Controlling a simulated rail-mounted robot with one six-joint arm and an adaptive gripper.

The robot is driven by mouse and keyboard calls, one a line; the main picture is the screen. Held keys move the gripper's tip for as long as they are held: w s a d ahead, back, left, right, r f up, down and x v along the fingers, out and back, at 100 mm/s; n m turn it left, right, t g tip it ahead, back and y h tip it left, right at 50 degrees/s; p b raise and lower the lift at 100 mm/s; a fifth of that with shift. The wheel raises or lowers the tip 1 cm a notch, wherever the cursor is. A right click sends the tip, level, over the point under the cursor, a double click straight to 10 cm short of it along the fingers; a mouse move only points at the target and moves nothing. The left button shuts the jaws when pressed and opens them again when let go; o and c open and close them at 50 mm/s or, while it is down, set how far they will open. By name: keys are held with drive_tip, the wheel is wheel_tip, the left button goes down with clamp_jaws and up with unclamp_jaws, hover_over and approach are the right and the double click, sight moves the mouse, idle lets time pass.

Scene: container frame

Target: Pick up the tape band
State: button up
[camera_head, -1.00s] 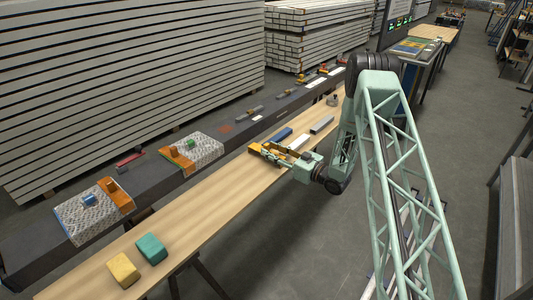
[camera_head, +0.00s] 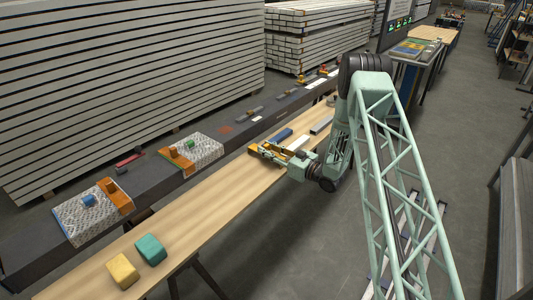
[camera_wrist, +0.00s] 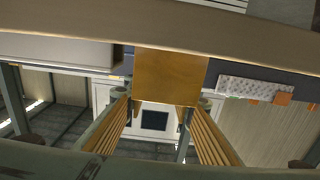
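No object shows clearly as a tape band. A flat orange-brown piece (camera_wrist: 170,75) fills the upper middle of the wrist view, just beyond my fingertips. My gripper (camera_wrist: 158,110) has its two ribbed fingers spread apart there, with a gap between them. I cannot tell whether they touch the piece. In the head view my gripper (camera_head: 275,154) is low at the wooden table (camera_head: 215,190), beside or over a yellow-orange item (camera_head: 259,149) that it partly covers.
A blue block (camera_head: 284,134), a white strip (camera_head: 298,142) and a grey bar (camera_head: 321,124) lie close by. A yellow block (camera_head: 122,271) and a green block (camera_head: 151,248) stand at the near end. The table between is clear. A dark bench (camera_head: 150,190) runs alongside.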

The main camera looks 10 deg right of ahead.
sight(267, 145)
drive_tip(key=c, duration=0.5)
drive_tip(key=shift+o, duration=0.2)
drive_tip(key=shift+r, duration=0.15)
drive_tip(key=shift+r+p, duration=0.4)
drive_tip(key=shift+r, duration=1.1)
drive_tip(key=shift+s+r, duration=0.2)
drive_tip(key=s+r+p, duration=0.1)
drive_tip(key=s, duration=1.4)
drive_tip(key=shift+s+d+r+p, duration=0.15)
drive_tip(key=shift+s+d+p, duration=0.15)
drive_tip(key=shift+d+p, duration=0.05)
drive_tip(key=shift+w, duration=0.1)
